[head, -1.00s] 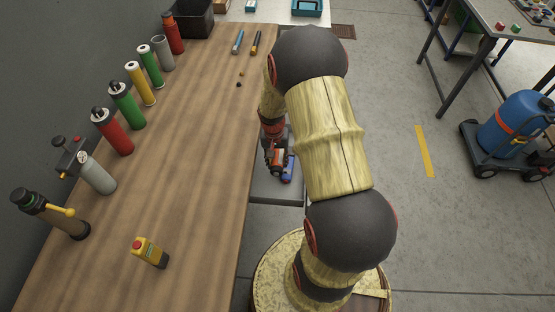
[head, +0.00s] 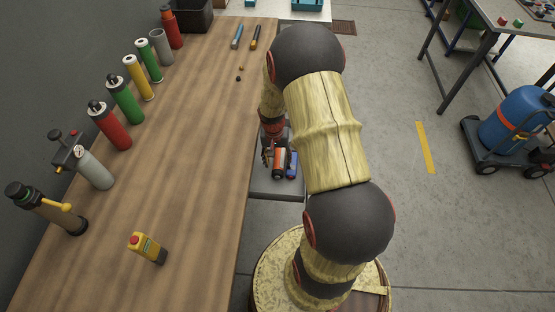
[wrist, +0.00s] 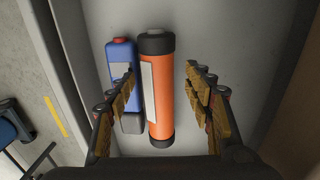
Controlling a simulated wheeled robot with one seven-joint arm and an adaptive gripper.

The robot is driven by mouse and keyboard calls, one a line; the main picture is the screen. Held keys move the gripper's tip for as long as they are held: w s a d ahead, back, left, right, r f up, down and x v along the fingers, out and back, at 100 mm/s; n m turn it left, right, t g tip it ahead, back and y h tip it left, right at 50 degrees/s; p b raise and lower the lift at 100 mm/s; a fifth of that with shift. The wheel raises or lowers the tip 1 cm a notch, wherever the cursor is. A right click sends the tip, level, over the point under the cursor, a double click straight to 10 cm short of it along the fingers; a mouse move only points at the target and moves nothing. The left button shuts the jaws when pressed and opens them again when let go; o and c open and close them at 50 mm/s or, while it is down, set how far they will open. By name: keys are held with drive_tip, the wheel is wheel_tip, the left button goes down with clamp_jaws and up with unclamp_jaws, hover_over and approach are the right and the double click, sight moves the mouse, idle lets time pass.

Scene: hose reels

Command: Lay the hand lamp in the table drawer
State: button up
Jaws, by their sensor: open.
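The hand lamp, which I take to be the orange cylinder with black ends and a pale label (wrist: 158,88), lies in the open grey table drawer (wrist: 225,28). It also shows in the head view (head: 279,163). A blue container with a red cap (wrist: 123,80) lies close beside it, on its left in the wrist view. My gripper (wrist: 161,72) is open, its fingers on either side of the orange cylinder. The left finger partly covers the blue container. In the head view my gripper (head: 267,154) is at the drawer, partly hidden by my arm.
A trolley with a blue tank (head: 510,120) stands on the right. The floor between is clear.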

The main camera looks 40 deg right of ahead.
idle(0.3)
drive_tip(key=r, duration=1.2)
drive_tip(key=shift+w+a, duration=0.25)
drive_tip(key=shift+w, duration=0.05)
